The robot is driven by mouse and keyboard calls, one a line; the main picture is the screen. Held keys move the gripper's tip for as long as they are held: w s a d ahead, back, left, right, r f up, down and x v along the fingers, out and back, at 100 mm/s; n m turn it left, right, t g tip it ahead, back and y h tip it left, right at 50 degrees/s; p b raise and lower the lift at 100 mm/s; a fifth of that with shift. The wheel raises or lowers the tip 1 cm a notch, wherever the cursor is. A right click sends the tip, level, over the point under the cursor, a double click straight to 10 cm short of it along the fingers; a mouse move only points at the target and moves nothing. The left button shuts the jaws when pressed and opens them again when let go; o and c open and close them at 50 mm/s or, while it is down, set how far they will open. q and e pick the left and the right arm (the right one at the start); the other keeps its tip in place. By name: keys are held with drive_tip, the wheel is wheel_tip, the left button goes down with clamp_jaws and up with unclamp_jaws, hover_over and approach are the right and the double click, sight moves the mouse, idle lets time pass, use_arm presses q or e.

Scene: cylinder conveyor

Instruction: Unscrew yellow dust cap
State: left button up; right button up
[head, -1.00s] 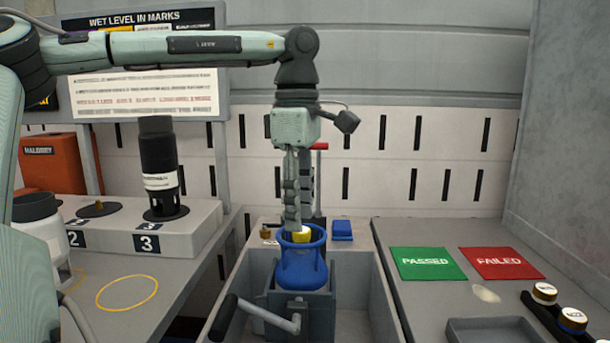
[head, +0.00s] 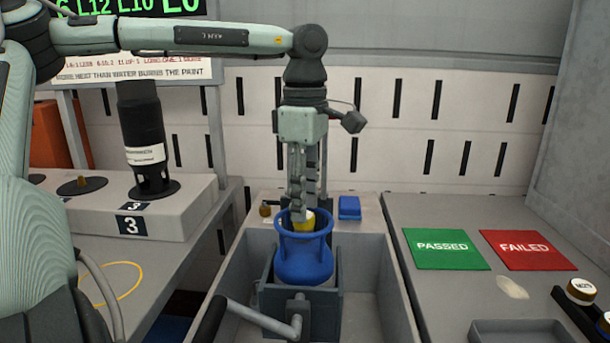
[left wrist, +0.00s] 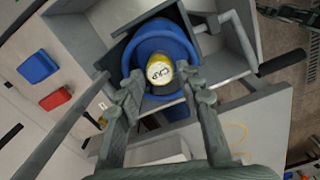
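The yellow dust cap (head: 308,220) sits inside the collar at the top of a blue cylinder (head: 303,263). In the left wrist view its pale round top with dark lettering, the cap (left wrist: 160,70), faces the camera. My left gripper (head: 304,208) points down over the collar, with its fingertips close to the cap. In the left wrist view the two fingers of the gripper (left wrist: 162,82) are spread, one on each side of the cap with gaps visible. The fingers partly hide the cap in the head view. My right gripper is not in view.
The cylinder stands in a grey clamp with a handle (head: 245,315) inside a grey trough (head: 365,290). A blue block (head: 349,207) lies behind it. Green PASSED (head: 447,248) and red FAILED (head: 528,250) mats lie right. A black cylinder (head: 142,130) stands left.

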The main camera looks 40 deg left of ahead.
use_arm(q)
drive_tip(key=shift+f, duration=1)
clamp_jaws()
drive_tip(key=shift+o, duration=0.4)
unclamp_jaws()
drive_tip(key=shift+a, duration=0.1)
drive_tip(key=shift+c, duration=0.5)
